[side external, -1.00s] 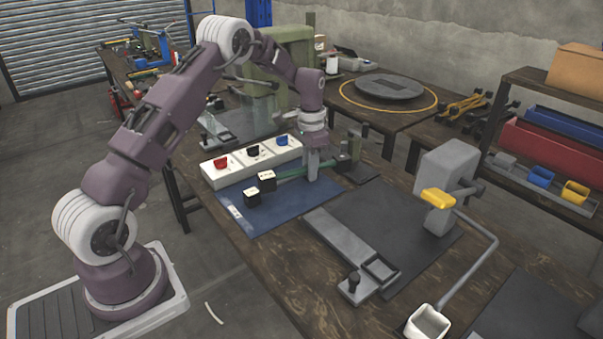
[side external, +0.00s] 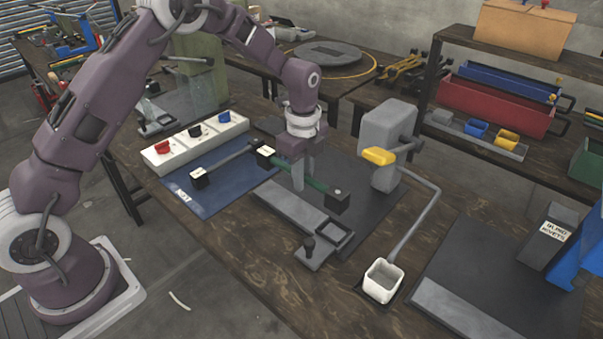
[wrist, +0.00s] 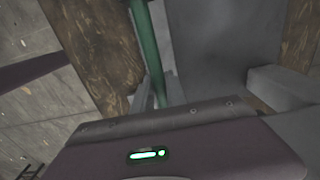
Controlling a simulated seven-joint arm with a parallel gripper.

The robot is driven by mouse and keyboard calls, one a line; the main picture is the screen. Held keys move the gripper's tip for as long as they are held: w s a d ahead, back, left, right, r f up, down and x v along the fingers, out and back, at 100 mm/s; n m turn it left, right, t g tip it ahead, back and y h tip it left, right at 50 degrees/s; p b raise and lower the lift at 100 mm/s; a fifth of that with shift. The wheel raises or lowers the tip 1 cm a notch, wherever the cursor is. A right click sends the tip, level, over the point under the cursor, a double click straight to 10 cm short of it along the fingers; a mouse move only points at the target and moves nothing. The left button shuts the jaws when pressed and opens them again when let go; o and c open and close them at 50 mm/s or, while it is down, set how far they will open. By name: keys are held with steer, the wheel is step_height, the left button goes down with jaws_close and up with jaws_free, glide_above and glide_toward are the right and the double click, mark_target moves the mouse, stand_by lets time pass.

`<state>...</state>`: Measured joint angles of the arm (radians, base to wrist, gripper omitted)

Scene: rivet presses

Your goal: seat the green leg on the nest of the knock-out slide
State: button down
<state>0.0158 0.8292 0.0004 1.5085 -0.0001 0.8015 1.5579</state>
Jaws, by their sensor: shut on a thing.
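My gripper (side external: 298,186) is shut on the green leg (side external: 311,186) near its middle. The leg is a thin green bar with a dark block at each end, held over the slide and roughly level. In the wrist view, the green leg (wrist: 147,45) runs between the fingers (wrist: 157,98); its ends are hidden or out of frame. The knock-out slide (side external: 286,209) is a flat grey bar on a dark plate. The leg's near block is above and apart from the nest.
A white cup (side external: 383,282) is at front right. A dark leg (side external: 222,163) lies on the blue mat (side external: 208,198). A white tray (side external: 160,153) holds red, black and blue pieces.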

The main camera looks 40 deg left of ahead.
mark_target(303, 213)
steer(key=shift+f, duration=3.5)
steer(key=shift+f, duration=0.4)
steer(key=shift+f, duration=0.3)
steer(key=c, duration=1.3)
jaws_free()
